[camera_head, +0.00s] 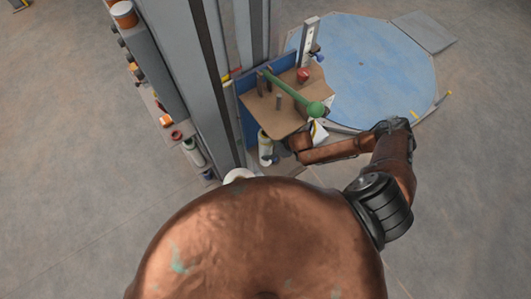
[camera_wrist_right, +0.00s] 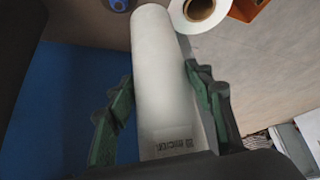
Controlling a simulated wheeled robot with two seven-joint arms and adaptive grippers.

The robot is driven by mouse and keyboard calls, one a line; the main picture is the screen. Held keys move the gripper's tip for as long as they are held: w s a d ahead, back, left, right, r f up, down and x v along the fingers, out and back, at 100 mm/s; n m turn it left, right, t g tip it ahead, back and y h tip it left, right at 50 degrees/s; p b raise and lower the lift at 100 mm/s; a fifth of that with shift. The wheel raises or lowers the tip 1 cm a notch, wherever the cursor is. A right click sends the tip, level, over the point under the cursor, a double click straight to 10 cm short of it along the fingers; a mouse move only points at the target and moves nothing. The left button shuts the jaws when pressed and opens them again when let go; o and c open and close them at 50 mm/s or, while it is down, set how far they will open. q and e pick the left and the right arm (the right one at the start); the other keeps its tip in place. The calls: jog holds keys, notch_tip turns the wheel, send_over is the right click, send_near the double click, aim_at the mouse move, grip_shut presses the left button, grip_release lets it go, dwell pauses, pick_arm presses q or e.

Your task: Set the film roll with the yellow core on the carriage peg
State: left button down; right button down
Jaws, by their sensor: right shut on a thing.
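My right gripper (camera_wrist_right: 160,88) has its green fingers on both sides of a long white film roll (camera_wrist_right: 158,45) in the right wrist view. The roll's printed label faces the camera; its core ends are not visible, so I cannot tell their colour. In the head view my right arm reaches in beside the brown carriage plate (camera_head: 267,123); the gripper is too small and hidden there to make out. Short upright pegs stand on the plate, among them a grey one (camera_head: 279,101); I cannot tell which is the carriage peg. My left gripper is not in view.
A green bar with a ball end (camera_head: 314,108) crosses the plate, near a red knob (camera_head: 303,75). A tall grey column (camera_head: 180,70) stands left, the blue turntable (camera_head: 375,65) behind. Another white roll (camera_wrist_right: 205,22) and a blue-ringed thing (camera_wrist_right: 118,4) show in the wrist view.

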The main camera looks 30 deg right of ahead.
jog(key=shift+w+d, duration=0.25)
jog(key=shift+d, duration=1)
jog(key=shift+w+d, duration=0.2)
jog(key=shift+d, duration=1.05)
